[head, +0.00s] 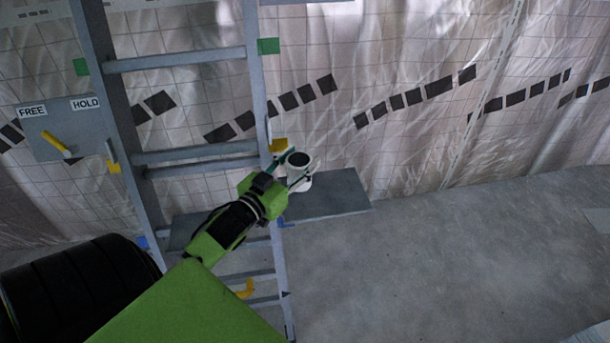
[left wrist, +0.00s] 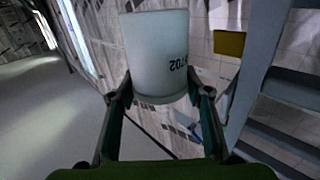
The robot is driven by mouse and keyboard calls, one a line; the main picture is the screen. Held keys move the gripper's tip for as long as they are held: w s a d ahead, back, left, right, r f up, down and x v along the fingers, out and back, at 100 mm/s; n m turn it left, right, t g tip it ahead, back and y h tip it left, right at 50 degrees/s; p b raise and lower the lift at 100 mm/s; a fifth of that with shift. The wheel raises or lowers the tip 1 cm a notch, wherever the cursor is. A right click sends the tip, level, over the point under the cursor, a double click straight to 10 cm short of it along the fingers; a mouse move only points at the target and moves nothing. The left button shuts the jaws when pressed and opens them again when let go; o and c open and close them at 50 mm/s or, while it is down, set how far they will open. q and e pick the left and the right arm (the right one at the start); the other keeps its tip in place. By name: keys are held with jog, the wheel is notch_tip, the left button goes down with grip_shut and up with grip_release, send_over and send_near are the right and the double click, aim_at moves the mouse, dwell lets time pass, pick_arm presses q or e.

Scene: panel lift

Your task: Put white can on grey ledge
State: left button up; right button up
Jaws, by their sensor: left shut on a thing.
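The white can (head: 299,161) is held in my left gripper (head: 287,169), to the right of the ladder's right rail. In the left wrist view the white can (left wrist: 157,50) sits between the two fingers of the left gripper (left wrist: 160,98), with dark printed characters on its side. The grey ledge (head: 340,196) reaches out to the right behind the ladder, and its right part is bare. In the head view the can overlaps the ledge's back edge; I cannot tell whether it touches the ledge. My right gripper is not in view.
A grey ladder (head: 180,60) with yellow, green and blue tabs stands close to my left arm. A grey panel (head: 60,130) marked FREE and HOLD has a yellow lever. Black tyres (head: 75,290) are at lower left.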

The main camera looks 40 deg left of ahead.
pick_arm(q)
jog(key=shift+w+a+f+b, duration=0.1)
jog(key=shift+w+a+f, duration=0.2)
jog(key=shift+w+f, duration=0.75)
jog(key=shift+w+a+f+b, duration=0.15)
jog(key=shift+w+a+f, duration=0.1)
jog(key=shift+f, duration=1.5)
jog(key=shift+w+a+f+b, duration=0.1)
jog(key=shift+w+a+f, duration=0.35)
jog(key=shift+f, duration=0.95)
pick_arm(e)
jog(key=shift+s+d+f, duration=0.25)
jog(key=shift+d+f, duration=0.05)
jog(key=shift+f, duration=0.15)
pick_arm(q)
jog(key=shift+w+d, duration=0.1)
jog(key=shift+d, duration=0.05)
jog(key=o, duration=1)
jog(key=shift+f, duration=0.2)
jog(key=shift+c, duration=0.2)
jog(key=shift+o, duration=0.3)
jog(key=shift+r, duration=0.15)
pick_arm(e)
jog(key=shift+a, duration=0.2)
pick_arm(q)
jog(key=s+d, duration=0.1)
jog(key=s, duration=1.1)
jog(key=shift+b, duration=0.3)
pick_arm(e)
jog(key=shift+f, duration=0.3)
